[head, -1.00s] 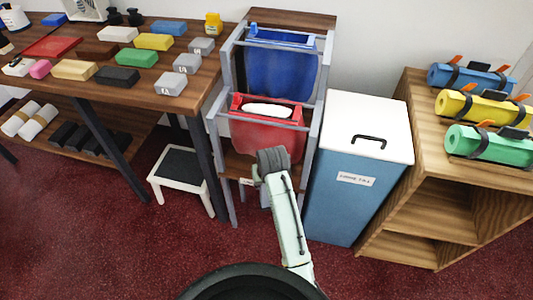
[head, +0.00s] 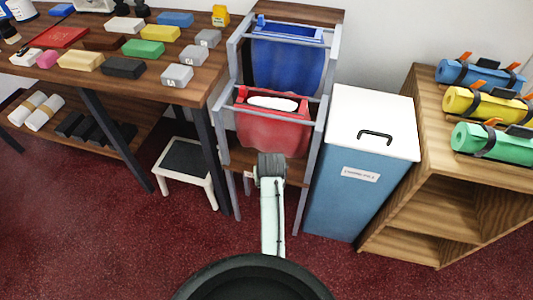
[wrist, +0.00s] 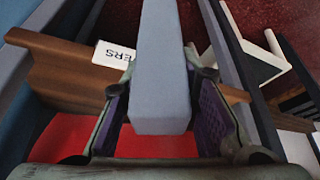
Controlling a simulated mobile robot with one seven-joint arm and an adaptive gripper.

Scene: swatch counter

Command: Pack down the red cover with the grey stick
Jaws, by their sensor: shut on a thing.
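The red cover (head: 272,135) hangs like a sack in the lower front bay of a grey rack, with a white item (head: 272,103) showing in its open top. In the wrist view, a flat red surface (wrist: 65,135), likely the cover, lies below my gripper. My gripper (wrist: 165,112) is shut on the grey stick (wrist: 160,60), whose long square bar lies between the purple pads. In the head view my arm stands in front of the rack, below the red cover; its wrist hides the fingers and the stick. I cannot tell whether the stick touches the cover.
A blue cover (head: 288,62) hangs behind in the same rack (head: 318,130). A blue bin with a white lid (head: 372,118) stands close on the right. A white step stool (head: 186,160) and a wooden table of coloured blocks (head: 75,85) are left. Rolled mats lie on the right shelf.

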